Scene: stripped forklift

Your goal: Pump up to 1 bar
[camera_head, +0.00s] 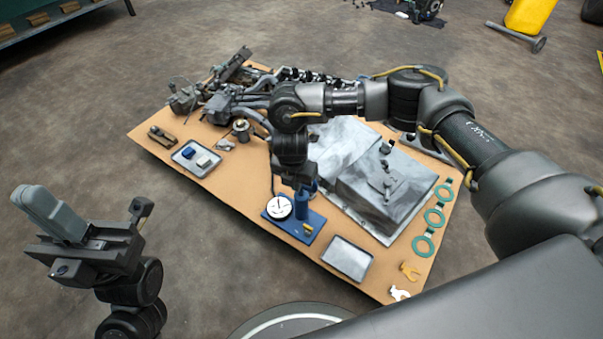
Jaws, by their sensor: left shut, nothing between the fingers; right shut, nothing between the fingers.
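A blue hand pump stands on a blue base plate (292,225) near the front edge of the table. Its round white gauge (278,206) faces up on the left side; the needle reading is too small to tell. A blue cylinder (302,207) stands upright beside the gauge, and a small brass-coloured part (307,230) sits at the front. My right gripper (300,184) points down directly above the pump, shut; whether it touches the pump top I cannot tell. My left gripper (42,207) is shut and empty, left of the table and away from the pump.
The table (150,137) holds engine parts (235,95) at the back left, a tray with small blocks (196,158), grey sheet-like parts (385,190), green rings (433,218) and an empty tray (347,258). Open floor surrounds the table.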

